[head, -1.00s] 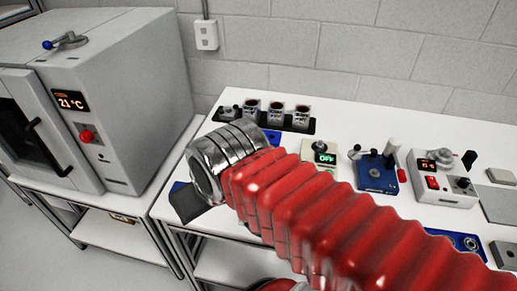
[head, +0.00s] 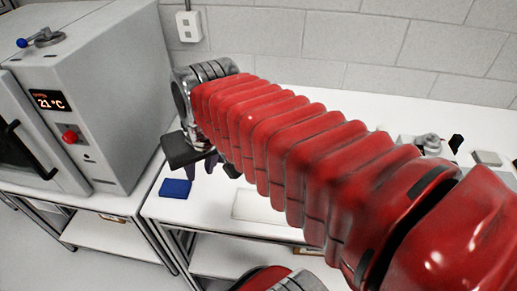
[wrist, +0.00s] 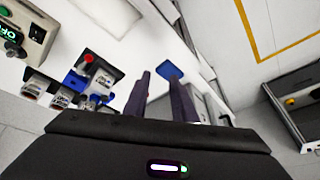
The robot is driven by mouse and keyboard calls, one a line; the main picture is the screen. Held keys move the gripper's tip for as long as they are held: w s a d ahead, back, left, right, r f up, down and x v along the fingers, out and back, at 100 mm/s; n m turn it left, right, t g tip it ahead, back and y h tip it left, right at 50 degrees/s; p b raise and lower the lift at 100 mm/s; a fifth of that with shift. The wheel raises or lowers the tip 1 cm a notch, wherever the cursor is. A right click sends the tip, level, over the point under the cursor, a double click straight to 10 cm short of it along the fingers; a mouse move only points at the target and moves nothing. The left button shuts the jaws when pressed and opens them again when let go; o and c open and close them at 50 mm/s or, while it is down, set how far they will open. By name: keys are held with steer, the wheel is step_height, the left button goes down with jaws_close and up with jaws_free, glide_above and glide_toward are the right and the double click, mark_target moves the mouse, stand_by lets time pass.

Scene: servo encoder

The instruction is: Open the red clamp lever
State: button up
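A small red-tipped part (wrist: 88,58) stands on a dark fixture in the wrist view, left of my gripper; I cannot tell for sure whether it is the red clamp lever, or its position. In the head view my arm hides that part of the bench. My gripper (wrist: 160,80) has two dark fingers apart with nothing seen between them. In the head view my gripper (head: 205,166) hangs over the bench's left end, above and right of a blue block (head: 175,188). The blue block also shows beyond the fingertips in the wrist view (wrist: 169,70).
A grey oven (head: 112,100) with a red knob stands left of the bench (head: 275,78). A pale flat plate (head: 255,206) lies near the bench front.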

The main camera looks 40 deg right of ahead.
steer(key=w+d+f+m+g+y, duration=0.1)
steer(key=d+m, duration=0.3)
steer(key=d, duration=0.8)
steer(key=w+d+f+m+g, duration=0.1)
steer(key=w+d+m, duration=0.3)
steer(key=d, duration=0.9)
steer(key=shift+d+f+g+y, duration=0.25)
steer(key=shift+f+g+y, duration=0.05)
steer(key=shift+y, duration=0.1)
steer(key=shift+w, duration=0.1)
steer(key=f, duration=0.4)
steer(key=w+a+f, duration=0.1)
steer(key=f, duration=0.4)
steer(key=w+f, duration=0.1)
steer(key=f, duration=0.3)
steer(key=shift+a+f, duration=0.25)
steer(key=shift+a, duration=0.1)
steer(key=shift+c, duration=0.5)
jaws_close()
